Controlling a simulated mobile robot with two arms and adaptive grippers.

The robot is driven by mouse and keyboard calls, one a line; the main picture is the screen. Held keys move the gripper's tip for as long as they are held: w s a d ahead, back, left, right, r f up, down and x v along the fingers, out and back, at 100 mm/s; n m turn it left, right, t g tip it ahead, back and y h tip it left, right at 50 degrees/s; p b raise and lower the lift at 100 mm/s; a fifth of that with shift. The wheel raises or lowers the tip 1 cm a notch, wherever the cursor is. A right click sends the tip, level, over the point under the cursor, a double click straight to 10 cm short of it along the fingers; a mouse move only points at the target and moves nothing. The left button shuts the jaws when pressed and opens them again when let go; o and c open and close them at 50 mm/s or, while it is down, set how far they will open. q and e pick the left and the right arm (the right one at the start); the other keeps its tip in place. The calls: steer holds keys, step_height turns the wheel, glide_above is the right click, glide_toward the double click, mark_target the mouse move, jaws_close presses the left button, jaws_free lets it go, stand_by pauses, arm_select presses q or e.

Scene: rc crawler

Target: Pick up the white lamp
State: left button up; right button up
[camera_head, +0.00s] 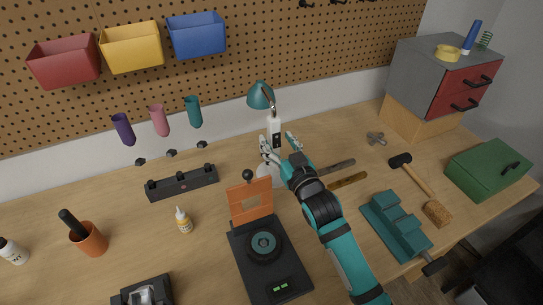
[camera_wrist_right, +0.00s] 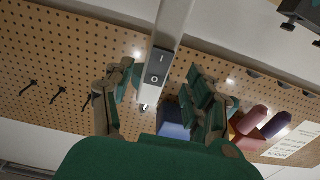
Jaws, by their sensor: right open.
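The white lamp (camera_head: 274,122) stands upright near the back wall in the head view. It has a teal shade, a white stem and a white round base, which my gripper partly hides. My right gripper (camera_head: 278,139) is open, with its fingertips on either side of the stem. In the right wrist view the lamp's white stem (camera_wrist_right: 172,30) with its switch comes down between the open fingers of the right gripper (camera_wrist_right: 160,72). Gaps show between the fingers and the stem there. My left gripper is not in view.
A black device with an orange lid (camera_head: 250,201) stands left of my right arm. Chisels (camera_head: 346,181), a hammer (camera_head: 412,172) and a teal vise (camera_head: 396,222) lie to its right. A pegboard with bins is behind.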

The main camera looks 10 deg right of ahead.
mark_target(268, 134)
steer(key=w+p, duration=0.1)
steer(key=w, duration=0.3)
steer(key=shift+w+a+p, duration=0.15)
steer(key=shift+p, duration=0.25)
steer(key=shift+w+a+f, duration=0.15)
steer(key=shift+w, duration=0.35)
steer(key=shift+s, duration=0.1)
steer(key=shift+c, duration=0.9)
steer(key=c, duration=0.9)
jaws_close()
